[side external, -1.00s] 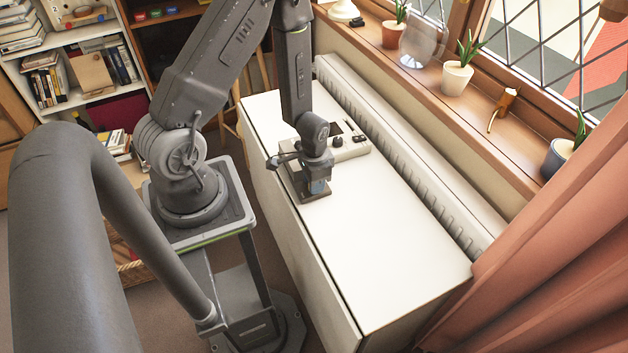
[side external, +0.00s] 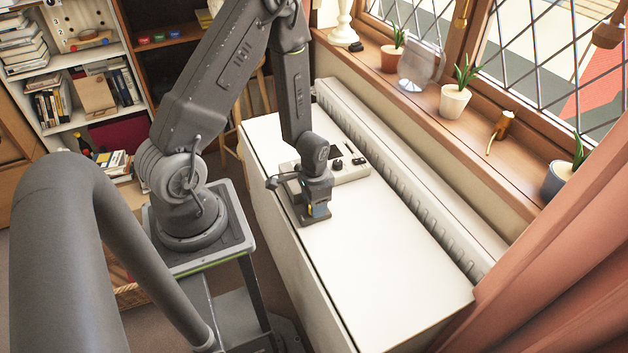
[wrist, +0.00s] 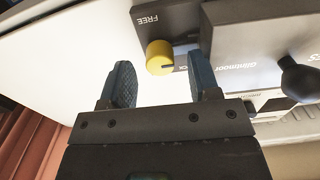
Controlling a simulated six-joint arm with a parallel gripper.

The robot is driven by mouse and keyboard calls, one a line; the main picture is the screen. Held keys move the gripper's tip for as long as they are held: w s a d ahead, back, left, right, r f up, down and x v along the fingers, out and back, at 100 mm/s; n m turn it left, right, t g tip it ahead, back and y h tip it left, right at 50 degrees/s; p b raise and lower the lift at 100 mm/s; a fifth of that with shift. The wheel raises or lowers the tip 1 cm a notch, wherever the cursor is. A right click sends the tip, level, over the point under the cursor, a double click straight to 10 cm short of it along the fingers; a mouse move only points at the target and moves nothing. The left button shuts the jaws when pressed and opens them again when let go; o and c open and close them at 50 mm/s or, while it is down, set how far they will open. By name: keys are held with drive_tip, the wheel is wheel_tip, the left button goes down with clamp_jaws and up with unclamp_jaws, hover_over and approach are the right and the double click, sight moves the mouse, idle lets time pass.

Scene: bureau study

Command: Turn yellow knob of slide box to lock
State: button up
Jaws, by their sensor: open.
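The yellow knob (wrist: 160,57) is in the wrist view on a dark grey box (wrist: 163,18), which I take for the slide box. The word FREE is printed beside the knob; another label next to it is partly covered and not fully readable. The knob's dark pointer line is turned to the right, toward that covered label. My gripper (wrist: 160,66) is open, with one blue-grey finger on each side of the knob. I cannot tell whether either finger touches it. In the side view, my gripper (side external: 318,210) hangs low over the white tabletop and mostly hides the box and knob.
A pale device (side external: 348,173) with dark knobs stands just behind my gripper; a black round knob (wrist: 300,76) shows in the wrist view. The white tabletop (side external: 385,255) is clear to the right. A ribbed radiator (side external: 400,175) and potted plants line the window side.

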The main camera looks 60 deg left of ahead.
wheel_tip(320, 180, up, 13)
drive_tip(key=shift+f, duration=0.15)
idle(0.5)
drive_tip(key=s+d+r+t, duration=0.2)
drive_tip(key=d+r, duration=0.3)
drive_tip(key=r, duration=0.6)
drive_tip(key=s+d+r+t, duration=0.3)
drive_tip(key=s+d+r, duration=0.2)
drive_tip(key=r, duration=0.5)
drive_tip(key=shift+s+d+r+n+t, duration=0.2)
drive_tip(key=shift+d+r+n+t, duration=0.1)
drive_tip(key=shift+d+r, duration=0.15)
